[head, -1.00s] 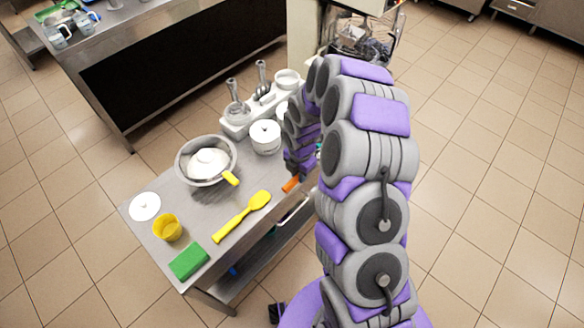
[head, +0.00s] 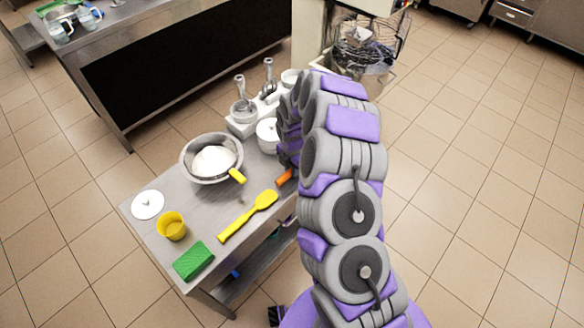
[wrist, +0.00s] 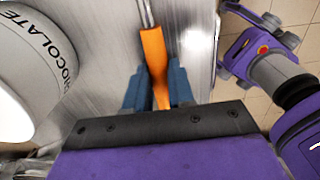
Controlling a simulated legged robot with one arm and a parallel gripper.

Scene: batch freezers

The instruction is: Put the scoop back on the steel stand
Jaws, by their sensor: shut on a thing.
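My gripper (wrist: 157,88) is shut on the orange handle (wrist: 153,55) of the scoop, between its two blue fingers in the wrist view. A thin metal shaft (wrist: 147,12) runs from the handle past the top edge, so the scoop's head is out of frame. In the head view the orange handle end (head: 285,177) shows beside my arm, which hides the gripper. A steel surface lies behind the scoop; I cannot tell whether they touch. The steel table (head: 160,197) has a lower shelf. A white holder (head: 240,128) with upright metal utensils stands at its back.
A white container lettered CHOCOLATE (wrist: 38,60) is close left of my gripper. The table also bears a steel bowl of white contents (head: 190,172), yellow spatula (head: 248,215), green sponge (head: 194,261), yellow cup (head: 171,226) and white lid (head: 148,205). Bare steel lies between them.

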